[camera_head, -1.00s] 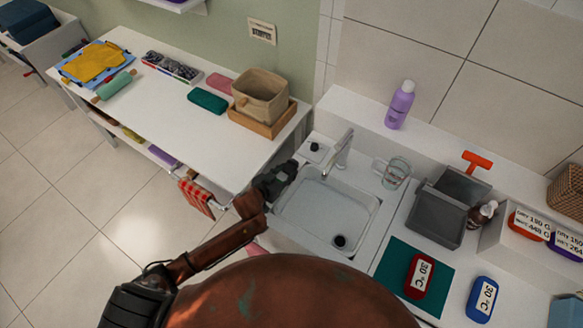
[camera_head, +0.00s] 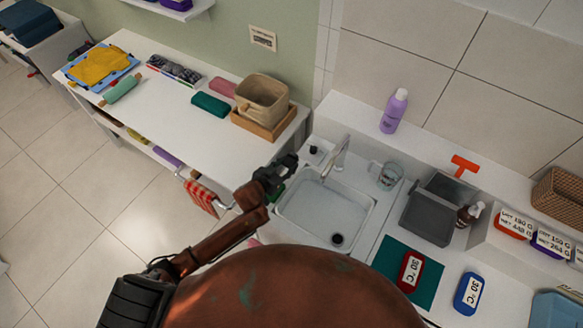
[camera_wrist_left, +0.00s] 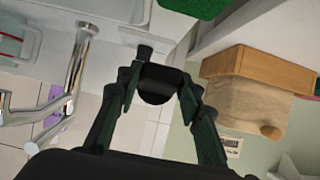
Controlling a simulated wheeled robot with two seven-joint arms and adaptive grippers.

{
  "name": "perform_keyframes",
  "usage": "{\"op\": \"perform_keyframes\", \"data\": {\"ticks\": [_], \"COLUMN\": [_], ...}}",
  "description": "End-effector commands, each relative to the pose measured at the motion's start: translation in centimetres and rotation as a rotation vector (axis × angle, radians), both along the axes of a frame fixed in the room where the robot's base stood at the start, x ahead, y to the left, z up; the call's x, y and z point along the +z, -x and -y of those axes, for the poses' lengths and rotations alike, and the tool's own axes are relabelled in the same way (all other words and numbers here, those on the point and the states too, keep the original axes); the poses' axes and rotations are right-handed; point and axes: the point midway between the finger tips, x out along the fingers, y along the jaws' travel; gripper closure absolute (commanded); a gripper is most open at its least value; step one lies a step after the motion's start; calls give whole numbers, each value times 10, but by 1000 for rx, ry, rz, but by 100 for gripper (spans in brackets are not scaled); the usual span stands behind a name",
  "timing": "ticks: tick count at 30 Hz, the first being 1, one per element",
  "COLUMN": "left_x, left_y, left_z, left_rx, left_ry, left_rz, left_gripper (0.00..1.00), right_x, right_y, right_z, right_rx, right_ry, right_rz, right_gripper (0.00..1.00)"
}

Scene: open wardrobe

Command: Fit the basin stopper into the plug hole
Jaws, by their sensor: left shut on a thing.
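My left gripper (camera_head: 292,163) is at the left back corner of the white sink basin (camera_head: 298,212), raised beside it. In the left wrist view its fingers (camera_wrist_left: 160,82) are shut on a black rounded piece, which looks like the basin stopper (camera_wrist_left: 157,88). The fingers hide part of it. The dark round plug hole (camera_head: 337,240) is in the basin floor near its front, away from the gripper. A small black knob (camera_head: 315,149) stands on a white plate behind the basin. My right gripper is not in view.
The tap (camera_head: 343,150) stands at the basin's back edge, close to the gripper, and shows in the left wrist view (camera_wrist_left: 75,80). A glass jug (camera_head: 387,176) and grey bin (camera_head: 430,215) stand to the right. The space over the basin is clear.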

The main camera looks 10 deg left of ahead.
Motion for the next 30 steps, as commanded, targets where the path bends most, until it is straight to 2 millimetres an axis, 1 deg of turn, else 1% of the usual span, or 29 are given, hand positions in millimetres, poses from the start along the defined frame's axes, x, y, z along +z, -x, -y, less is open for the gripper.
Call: {"op": "perform_keyframes", "data": {"ticks": [1,2,9,11,14,17,20,21,23,24,28,30], "left_x": [5,5,3,4,12,30,56,67,83,92,116,124], "left_y": [0,0,0,0,3,12,28,36,48,57,84,95], "left_z": [0,0,0,0,2,3,-2,-6,-14,-20,-38,-46], "left_rx": [0,0,0,1,15,53,115,143,186,214,292,322], "left_ry": [0,0,0,0,-3,-12,-19,-20,-20,-19,-9,-3], "left_rz": [0,0,0,0,3,8,10,11,11,11,7,3], "left_gripper": [91,91,91,91,91,91,91,91,91,91,91,91], "right_x": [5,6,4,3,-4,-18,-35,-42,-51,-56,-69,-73], "right_y": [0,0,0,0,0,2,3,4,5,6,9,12], "right_z": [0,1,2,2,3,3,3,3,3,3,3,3], "right_rx": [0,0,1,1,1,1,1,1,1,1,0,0], "right_ry": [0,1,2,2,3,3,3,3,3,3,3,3], "right_rz": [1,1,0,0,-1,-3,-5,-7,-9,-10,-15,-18], "right_gripper": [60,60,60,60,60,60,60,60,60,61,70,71]}}
